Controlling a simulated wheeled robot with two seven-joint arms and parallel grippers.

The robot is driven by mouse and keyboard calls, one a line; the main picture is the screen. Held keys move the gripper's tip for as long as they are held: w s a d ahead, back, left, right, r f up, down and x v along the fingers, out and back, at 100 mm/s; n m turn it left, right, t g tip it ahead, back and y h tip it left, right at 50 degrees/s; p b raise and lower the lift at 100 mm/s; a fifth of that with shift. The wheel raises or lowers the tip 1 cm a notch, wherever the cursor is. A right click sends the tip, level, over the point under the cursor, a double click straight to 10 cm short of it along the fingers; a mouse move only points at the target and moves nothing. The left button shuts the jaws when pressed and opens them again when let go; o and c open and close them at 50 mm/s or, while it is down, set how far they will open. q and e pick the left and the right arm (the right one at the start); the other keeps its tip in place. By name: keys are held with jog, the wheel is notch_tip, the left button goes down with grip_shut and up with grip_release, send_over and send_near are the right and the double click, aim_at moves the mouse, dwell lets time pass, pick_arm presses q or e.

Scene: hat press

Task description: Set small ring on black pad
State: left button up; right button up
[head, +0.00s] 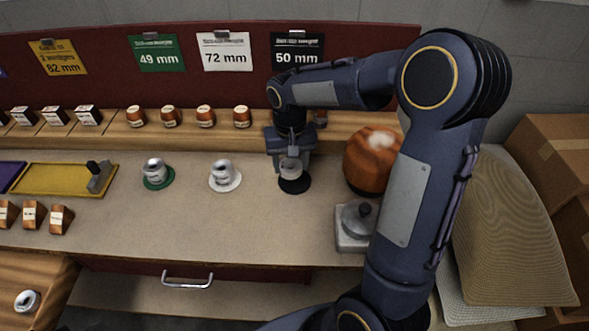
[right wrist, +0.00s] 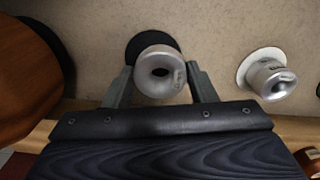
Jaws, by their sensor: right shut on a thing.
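The small ring (head: 290,167), a pale silver spool-like piece with a dark hole, is between the fingers of my right gripper (head: 291,163). In the right wrist view the small ring (right wrist: 160,84) has one finger of my right gripper (right wrist: 160,88) on each side. The black pad (head: 296,187) lies on the bench below it. In the right wrist view the black pad (right wrist: 148,40) shows partly behind the ring, which covers the rest. I cannot tell whether the ring touches the pad or hangs just above it. My left gripper is not in view.
Similar silver rings stand on a green pad (head: 159,184) and a white pad (head: 225,187) to the left. An orange round object (head: 372,160) and a grey block with a knob (head: 355,229) stand at right. The bench front is clear.

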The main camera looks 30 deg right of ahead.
aim_at(295, 181)
jog(key=shift+w+d+f, duration=0.2)
jog(key=shift+d+f, duration=0.2)
jog(key=shift+f, duration=0.15)
jog(key=shift+w+d+f, duration=0.2)
jog(key=shift+d+f, duration=0.15)
jog(key=shift+f, duration=0.15)
jog(key=shift+w+d+f, duration=0.1)
jog(key=shift+d+f, duration=0.05)
jog(key=shift+f, duration=1.55)
jog(key=shift+f, duration=0.2)
jog(key=o, duration=1)
jog(key=shift+o, duration=0.2)
